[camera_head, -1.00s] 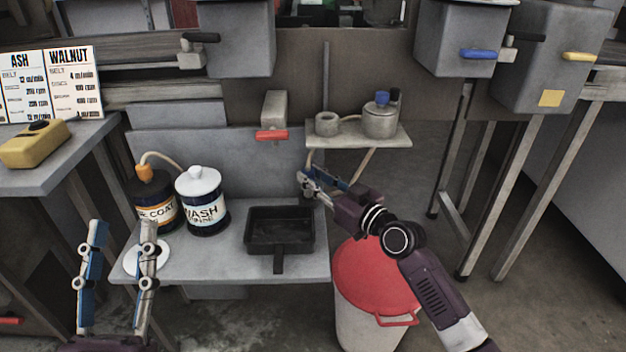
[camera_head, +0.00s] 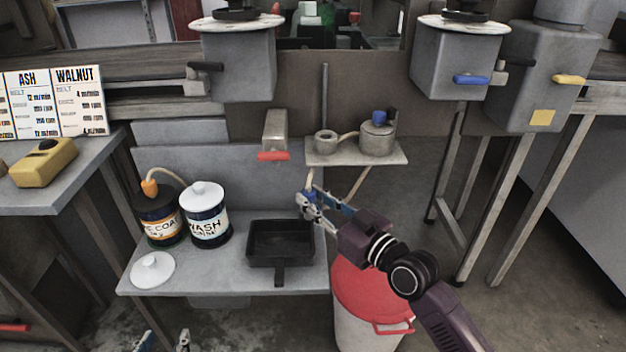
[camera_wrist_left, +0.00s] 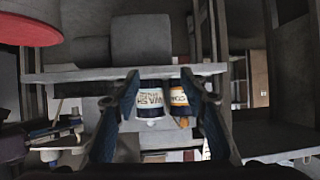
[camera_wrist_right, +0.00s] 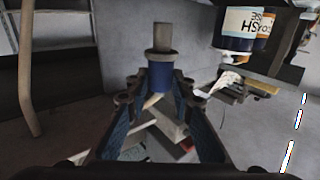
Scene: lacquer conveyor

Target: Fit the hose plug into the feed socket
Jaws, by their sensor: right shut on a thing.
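My right gripper (camera_head: 306,200) is shut just below the left end of the small shelf, left of a hanging hose. In the right wrist view (camera_wrist_right: 155,105) its fingers close around a blue-banded plug (camera_wrist_right: 160,75) with a grey tip, which I take for the hose plug. The tip points away from the fingers, apart from any socket. I cannot tell for sure which part is the feed socket; a grey ring-shaped fitting (camera_head: 326,142) sits on the shelf, and a grey block with a red lever (camera_head: 275,130) is on the panel. My left gripper (camera_head: 164,342) is open and empty at the bottom edge.
The lower bench (camera_head: 215,280) holds a coat can (camera_head: 158,225) with an orange-capped hose, a WASH can (camera_head: 206,228), a white lid (camera_head: 153,270) and a black tray (camera_head: 280,240). A red-lidded bin (camera_head: 370,300) stands below my right arm. The small shelf (camera_head: 385,158) carries a blue-capped pot (camera_head: 376,138).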

